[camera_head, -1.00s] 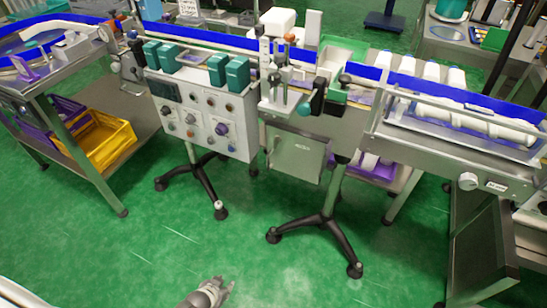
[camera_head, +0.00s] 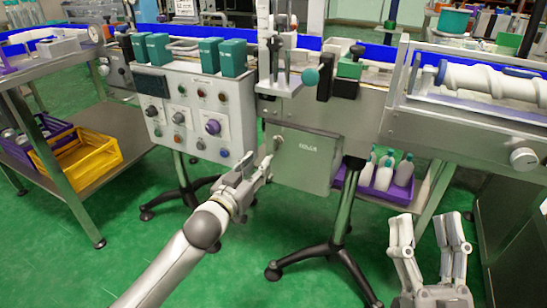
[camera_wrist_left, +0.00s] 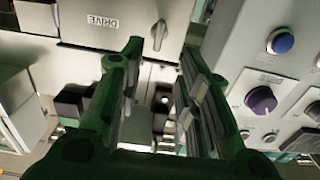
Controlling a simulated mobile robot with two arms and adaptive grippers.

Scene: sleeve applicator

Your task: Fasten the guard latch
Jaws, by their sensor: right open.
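A grey metal box with a door marked DRIVE (camera_head: 308,152) hangs under the machine in the head view. The same door (camera_wrist_left: 90,22) shows at the top of the left wrist view, upside down. A small metal turn handle (camera_wrist_left: 159,35), which looks like the latch, sits near the door's edge; I cannot tell whether it is fastened. My left gripper (camera_head: 261,162) is just in front of the box's left edge. In the wrist view its fingers (camera_wrist_left: 160,60) are apart, with the handle seen between their tips. My right gripper (camera_head: 427,217) is open and empty at the lower right.
A control panel (camera_head: 178,116) with knobs and buttons is left of the box. Tripod stand legs (camera_head: 322,255) spread on the green floor below. A purple crate (camera_head: 402,196) with white bottles stands behind the right gripper. A clear guard over a white screw (camera_head: 480,80) is at right.

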